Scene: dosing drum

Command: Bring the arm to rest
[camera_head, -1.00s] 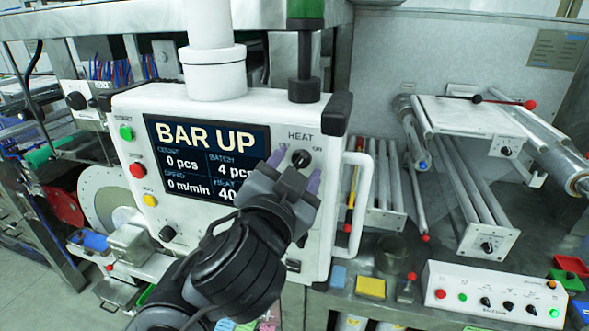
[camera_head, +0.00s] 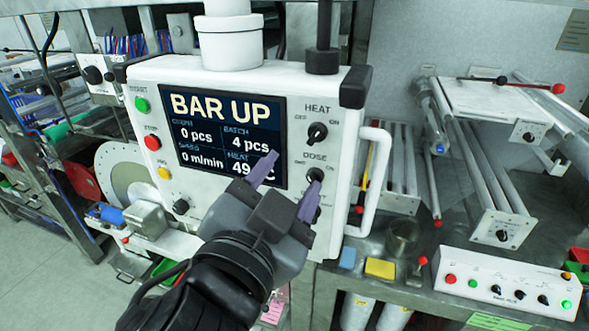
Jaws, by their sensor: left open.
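My left gripper (camera_head: 286,182) is in front of the lower right of a white control panel (camera_head: 185,88). Its two purple fingers are apart with nothing between them. The right finger's tip is close to the DOSE knob (camera_head: 315,174); I cannot tell whether it touches. The HEAT knob (camera_head: 317,132) above is uncovered. The panel screen (camera_head: 215,120) reads BAR UP, 0 pcs, batch 4 pcs, 0 m/min, and a heat value partly hidden by the left finger. My right gripper is not in view.
A white handle (camera_head: 378,180) projects from the panel's right side. Rollers (camera_head: 480,165) stand at the right.

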